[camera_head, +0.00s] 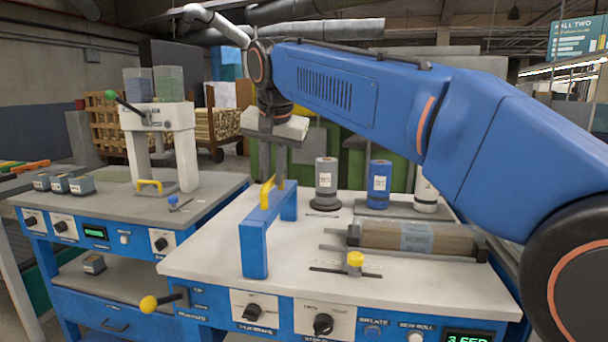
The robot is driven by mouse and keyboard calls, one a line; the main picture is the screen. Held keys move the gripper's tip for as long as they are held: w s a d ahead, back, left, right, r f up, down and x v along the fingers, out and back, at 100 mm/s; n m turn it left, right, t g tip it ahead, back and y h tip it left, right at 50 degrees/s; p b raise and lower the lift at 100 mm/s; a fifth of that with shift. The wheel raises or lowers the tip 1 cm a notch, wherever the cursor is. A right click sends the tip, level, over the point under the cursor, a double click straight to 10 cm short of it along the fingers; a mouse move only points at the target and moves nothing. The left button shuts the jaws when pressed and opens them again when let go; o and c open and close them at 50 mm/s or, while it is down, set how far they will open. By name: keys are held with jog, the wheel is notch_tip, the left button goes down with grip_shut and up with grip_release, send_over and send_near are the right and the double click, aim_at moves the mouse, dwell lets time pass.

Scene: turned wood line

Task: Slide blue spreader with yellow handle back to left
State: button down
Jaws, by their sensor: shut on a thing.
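The blue spreader (256,248) is an upright blue bridge-shaped piece on the left part of the white-topped bench (205,262). Its yellow handle (267,191) rises from its top bar. My gripper (280,180) hangs down from my blue arm and is shut at the handle, its fingers beside the yellow part. The handle partly hides the fingertips. A wrapped brown roll (415,238) lies on the bench to the right of the spreader.
A grey, a blue (379,180) and a white canister stand at the bench's back. A yellow-knobbed slider (355,260) sits in front of the roll. A white press (160,145) stands on the left bench. A yellow-knobbed lever (150,304) sticks out at the front left.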

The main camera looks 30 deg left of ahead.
jog(key=shift+s+a+r, duration=0.1)
jog(key=shift+s+a, duration=0.2)
jog(key=shift+a, duration=0.7)
jog(key=shift+s+a, duration=0.25)
jog(key=shift+a, duration=0.7)
jog(key=c, duration=1.7)
grip_release()
jog(key=shift+a, duration=0.2)
jog(key=shift+c, duration=0.2)
jog(key=shift+d, duration=0.1)
